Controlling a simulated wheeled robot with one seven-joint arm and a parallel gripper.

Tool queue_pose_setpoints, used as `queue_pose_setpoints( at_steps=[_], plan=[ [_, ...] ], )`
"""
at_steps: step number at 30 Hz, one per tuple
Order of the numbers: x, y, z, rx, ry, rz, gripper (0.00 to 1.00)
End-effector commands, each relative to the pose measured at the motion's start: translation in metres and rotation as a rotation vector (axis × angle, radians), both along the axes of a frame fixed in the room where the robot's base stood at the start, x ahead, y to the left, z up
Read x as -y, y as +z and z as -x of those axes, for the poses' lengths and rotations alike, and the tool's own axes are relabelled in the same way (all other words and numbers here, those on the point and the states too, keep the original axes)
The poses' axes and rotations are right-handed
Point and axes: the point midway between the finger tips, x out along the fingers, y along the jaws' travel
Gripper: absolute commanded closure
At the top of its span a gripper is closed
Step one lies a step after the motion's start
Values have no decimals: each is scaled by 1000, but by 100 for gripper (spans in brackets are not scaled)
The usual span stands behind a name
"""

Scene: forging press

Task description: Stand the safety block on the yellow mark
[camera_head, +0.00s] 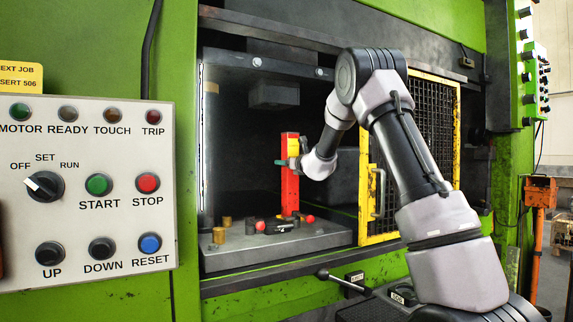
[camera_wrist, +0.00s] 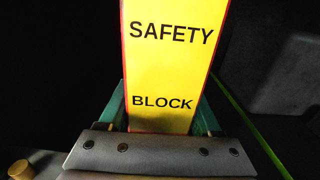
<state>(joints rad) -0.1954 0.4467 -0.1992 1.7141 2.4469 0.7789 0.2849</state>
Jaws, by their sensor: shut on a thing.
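The safety block (camera_head: 291,188) is a tall red bar with a yellow label, upright inside the press over the grey bed (camera_head: 240,252). My gripper (camera_head: 290,162) is shut on its upper part. In the wrist view the safety block (camera_wrist: 165,60) fills the middle, its yellow face reading "SAFETY BLOCK", with the green fingers of my gripper (camera_wrist: 163,108) on both sides of it. The block's foot is behind small parts on the bed, so I cannot tell whether it touches down. I cannot make out the yellow mark.
A yellow-framed mesh guard (camera_head: 433,120) stands right of the opening. A control panel (camera_head: 90,190) is at the left.

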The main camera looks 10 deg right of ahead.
Motion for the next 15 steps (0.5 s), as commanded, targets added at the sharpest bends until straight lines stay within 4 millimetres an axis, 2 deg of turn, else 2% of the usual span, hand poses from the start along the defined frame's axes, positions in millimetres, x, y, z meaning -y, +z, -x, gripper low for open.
queue_pose_setpoints(
  at_steps=[4, 5, 6, 7, 15],
  plan=[
    [0, 1, 0, 5, 0, -2, 100],
    [0, -2, 0, 0, 0, 0, 24],
    [0, -2, 0, 0, 0, 0, 8],
    [0, -2, 0, 0, 0, 0, 5],
    [0, -2, 0, 0, 0, 0, 5]
  ],
)
